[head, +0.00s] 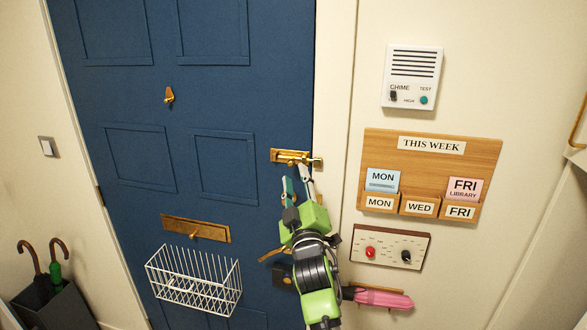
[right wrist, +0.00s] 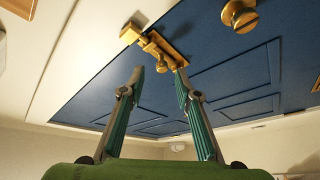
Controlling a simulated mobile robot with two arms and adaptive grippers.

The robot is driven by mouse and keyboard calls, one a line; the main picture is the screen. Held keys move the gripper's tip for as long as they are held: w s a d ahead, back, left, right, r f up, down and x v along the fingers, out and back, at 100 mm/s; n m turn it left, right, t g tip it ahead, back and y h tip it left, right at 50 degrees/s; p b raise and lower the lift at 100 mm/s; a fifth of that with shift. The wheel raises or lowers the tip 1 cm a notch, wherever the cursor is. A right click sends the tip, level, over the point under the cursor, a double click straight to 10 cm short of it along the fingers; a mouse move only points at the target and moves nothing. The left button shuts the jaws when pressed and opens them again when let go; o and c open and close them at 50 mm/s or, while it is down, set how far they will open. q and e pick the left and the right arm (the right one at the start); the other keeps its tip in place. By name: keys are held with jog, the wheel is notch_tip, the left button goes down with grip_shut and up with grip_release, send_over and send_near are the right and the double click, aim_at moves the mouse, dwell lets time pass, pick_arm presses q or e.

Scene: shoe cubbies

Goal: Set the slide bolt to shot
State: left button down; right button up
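The brass slide bolt (head: 290,156) is mounted near the right edge of the blue door, and its right end lies by the white frame. In the right wrist view the bolt (right wrist: 172,52) shows just beyond the fingertips, with a brass piece on the white frame side. Whether its rod sits inside that piece is not clear. My right gripper (head: 297,178) is just below the bolt in the head view. In the right wrist view its fingers (right wrist: 159,72) are apart with nothing between them. My left gripper is not in view.
A brass letter slot (head: 196,228) and a white wire basket (head: 195,280) are lower left on the door. A brass turn piece (head: 169,96) is higher. On the right wall are a chime box (head: 412,76), a wooden week board (head: 430,160) and a knob panel (head: 389,247).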

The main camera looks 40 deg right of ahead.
jog(key=v, duration=0.6)
dwell(0.4)
